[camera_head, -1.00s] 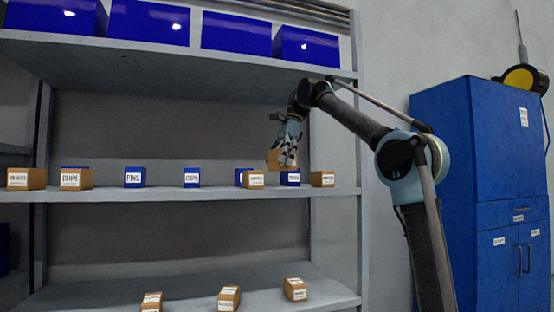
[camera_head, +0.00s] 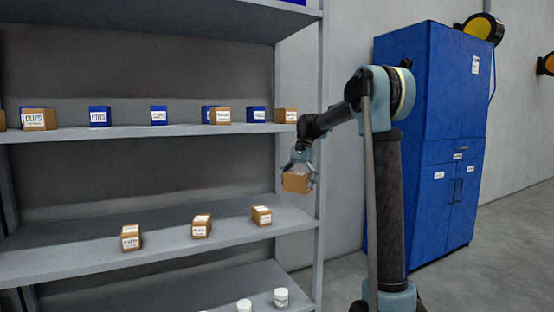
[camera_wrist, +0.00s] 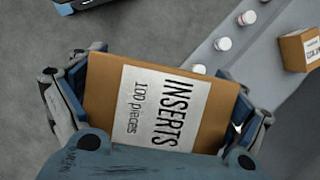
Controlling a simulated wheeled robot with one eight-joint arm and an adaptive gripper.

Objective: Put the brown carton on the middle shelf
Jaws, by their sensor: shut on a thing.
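My gripper (camera_head: 299,168) is shut on a brown carton (camera_head: 296,184). It holds the carton in the air by the right post of the shelf rack, below the level of the shelf with the blue boxes (camera_head: 99,117). In the wrist view the carton (camera_wrist: 105,95) lies between both fingers, its white label reading "INSERTS 100 pieces". The shelf with three brown cartons (camera_head: 201,226) has a grey surface (camera_head: 165,247) and lies lower and to the left of my gripper. The blue-box shelf (camera_head: 180,131) is above it.
White jars (camera_head: 281,297) stand on the lowest shelf in view. The rack's right post (camera_head: 320,110) is close to the held carton. A carton (camera_head: 286,115) sits at the upper shelf's right end. A blue cabinet (camera_head: 420,130) stands to the right.

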